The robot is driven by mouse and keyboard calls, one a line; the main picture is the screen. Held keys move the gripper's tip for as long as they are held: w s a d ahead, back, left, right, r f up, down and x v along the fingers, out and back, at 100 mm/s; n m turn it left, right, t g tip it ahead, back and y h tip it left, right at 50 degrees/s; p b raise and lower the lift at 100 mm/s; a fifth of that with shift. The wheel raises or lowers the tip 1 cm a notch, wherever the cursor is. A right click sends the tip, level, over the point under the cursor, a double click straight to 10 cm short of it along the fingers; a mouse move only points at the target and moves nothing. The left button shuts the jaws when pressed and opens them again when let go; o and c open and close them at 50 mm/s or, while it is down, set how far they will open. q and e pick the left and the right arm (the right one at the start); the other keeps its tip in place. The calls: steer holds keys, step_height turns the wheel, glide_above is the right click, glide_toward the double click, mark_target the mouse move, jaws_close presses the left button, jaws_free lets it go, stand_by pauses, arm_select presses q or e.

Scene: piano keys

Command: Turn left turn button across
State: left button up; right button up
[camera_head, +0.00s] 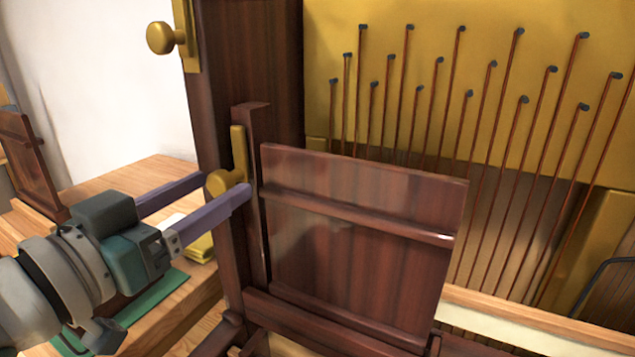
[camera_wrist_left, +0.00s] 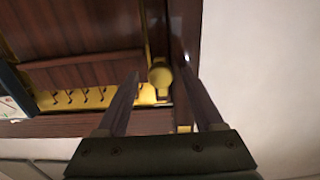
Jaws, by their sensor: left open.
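The left turn button (camera_head: 239,150) is a brass bar with a round knob, standing upright on a narrow dark wooden post. My left gripper (camera_head: 228,184) is open, with its two purple fingers on either side of the knob. In the left wrist view the knob (camera_wrist_left: 160,76) shows between the two fingertips (camera_wrist_left: 161,74). I cannot tell whether either finger touches it. A dark wooden panel (camera_head: 355,225) stands just right of the button. My right gripper is not in view.
Another brass knob (camera_head: 161,38) on a plate sits above left. Behind the panel, a gold plate (camera_head: 420,60) carries several strings on pins. A wooden table (camera_head: 150,180) with a green mat (camera_head: 150,305) and a yellow item (camera_head: 201,248) lies behind and below my left arm.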

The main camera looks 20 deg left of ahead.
arm_select(q)
steer(key=shift+w, duration=0.35)
jaws_close()
stand_by(0.4)
